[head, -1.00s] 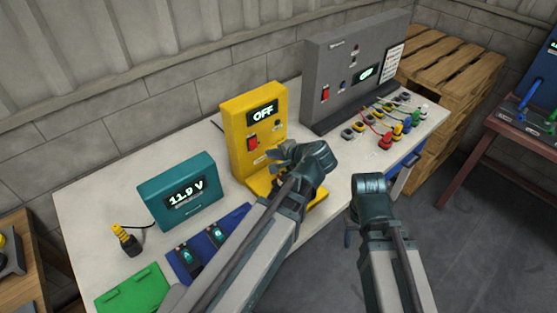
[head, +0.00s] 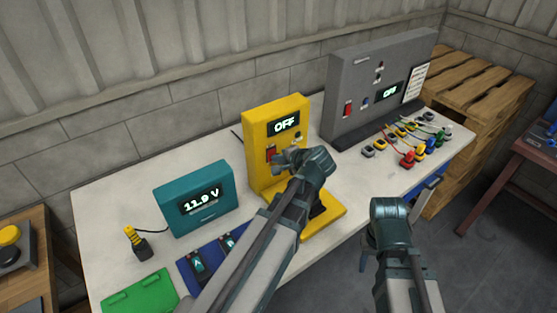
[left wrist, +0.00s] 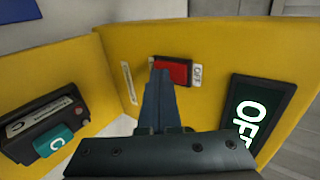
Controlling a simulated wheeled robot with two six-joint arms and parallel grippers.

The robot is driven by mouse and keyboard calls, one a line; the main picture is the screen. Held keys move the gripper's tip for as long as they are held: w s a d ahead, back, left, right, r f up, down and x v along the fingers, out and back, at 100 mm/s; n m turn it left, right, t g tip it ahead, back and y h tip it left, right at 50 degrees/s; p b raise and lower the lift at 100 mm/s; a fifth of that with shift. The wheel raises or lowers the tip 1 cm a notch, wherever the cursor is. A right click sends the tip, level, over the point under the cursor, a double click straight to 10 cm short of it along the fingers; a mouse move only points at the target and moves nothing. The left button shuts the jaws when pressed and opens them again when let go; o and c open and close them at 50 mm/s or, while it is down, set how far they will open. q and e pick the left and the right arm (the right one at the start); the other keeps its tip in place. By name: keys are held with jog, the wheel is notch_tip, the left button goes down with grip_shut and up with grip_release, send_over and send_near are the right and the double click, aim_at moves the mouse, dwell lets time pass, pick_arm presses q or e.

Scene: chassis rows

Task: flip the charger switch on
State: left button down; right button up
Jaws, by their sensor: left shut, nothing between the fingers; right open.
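The yellow charger (head: 258,115) stands on the bench with a lit display (head: 286,124) reading OFF. Its red switch (head: 270,152) is on the upright front face, below the display. The switch also shows in the left wrist view (left wrist: 178,70), beside a small white OFF label (left wrist: 197,75). My left gripper (head: 278,160) is shut and empty, with its fingertips (left wrist: 160,72) at the edge of the red switch; I cannot tell if they touch it. A black battery with a teal tab (left wrist: 50,138) sits at the charger's base. My right gripper (head: 364,258) is open, low at the bench's front edge.
A teal meter (head: 172,205) reading 11.9 V stands left of the charger. A blue tray (head: 185,268) with battery packs and a green mat (head: 135,295) lie in front. A grey panel (head: 345,75) and coloured plugs (head: 408,158) are on the right.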

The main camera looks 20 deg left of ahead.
dwell(0.3)
jog(key=shift+r+p, duration=0.75)
jog(key=shift+p, duration=0.15)
